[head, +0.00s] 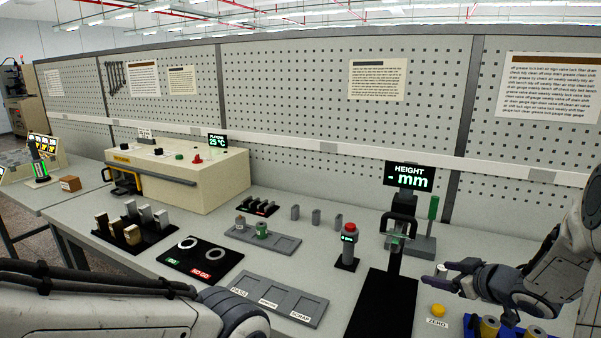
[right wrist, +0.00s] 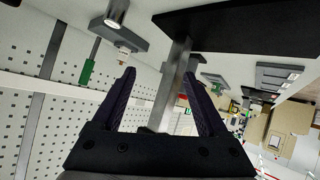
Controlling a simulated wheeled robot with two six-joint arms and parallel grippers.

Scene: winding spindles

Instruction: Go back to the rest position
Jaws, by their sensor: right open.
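My right gripper (head: 438,275) is at the right of the head view, above the bench and to the right of the height gauge (head: 397,228). In the right wrist view its two dark fingers (right wrist: 160,80) are spread apart with nothing held between them. The gauge's grey post (right wrist: 172,85) shows behind the gap between the fingers, and I see no contact. My left arm (head: 100,305) crosses the lower left of the head view. Its gripper is outside the picture.
A red-topped post (head: 349,245), a pass/scrap tray (head: 279,299) and a go/no-go plate (head: 202,259) stand left of the gauge. A beige oven (head: 180,178) stands further back.

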